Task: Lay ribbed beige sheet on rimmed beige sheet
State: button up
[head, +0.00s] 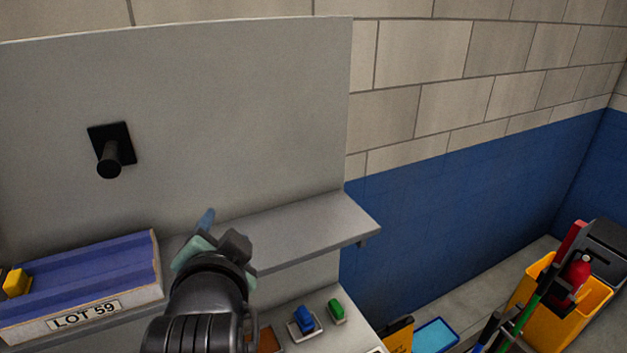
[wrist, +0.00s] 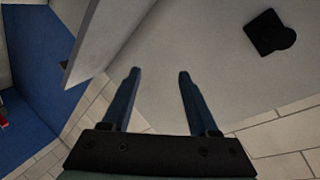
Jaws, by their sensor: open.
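I cannot make out the ribbed beige sheet or the rimmed beige sheet for certain in either view. My gripper (wrist: 160,74) is open, with its two blue fingers apart and nothing between them in the wrist view. In the head view my gripper (head: 207,220) is raised in front of the grey shelf, partly hidden behind my own wrist. The wrist view faces the grey panel, tilted, with no sheet in sight. My arm hides part of the surface below the shelf.
A grey back panel (head: 230,110) carries a black peg (head: 110,158) and a shelf (head: 310,230). A LOT 59 tray (head: 135,292) with a blue ribbed inside stands left. A blue item (head: 304,320) and a green item (head: 336,309) lie below. A yellow bucket (head: 580,310) stands right.

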jog(key=s+d+r+n+t+h, duration=0.1)
jog(key=d+r+t, duration=0.25)
jog(key=r, duration=0.45)
jog(key=d+r+n+t+h, duration=0.1)
jog(key=d+r+t, duration=0.3)
jog(key=r, duration=0.5)
jog(key=s+d+r+n+t+h, duration=0.1)
jog(key=s+d+r+n+t, duration=0.1)
jog(key=r, duration=0.6)
jog(key=s+d+r+n+t+h, duration=0.1)
jog(key=s+d+r+t, duration=0.3)
jog(key=s, duration=0.5)
notch_tip(320, 180, up, 4)
jog(key=shift+s+d+f+n, duration=0.15)
jog(key=shift+s+d+n, duration=0.1)
jog(key=shift+d+n, duration=0.6)
jog(key=shift+d+f, duration=0.15)
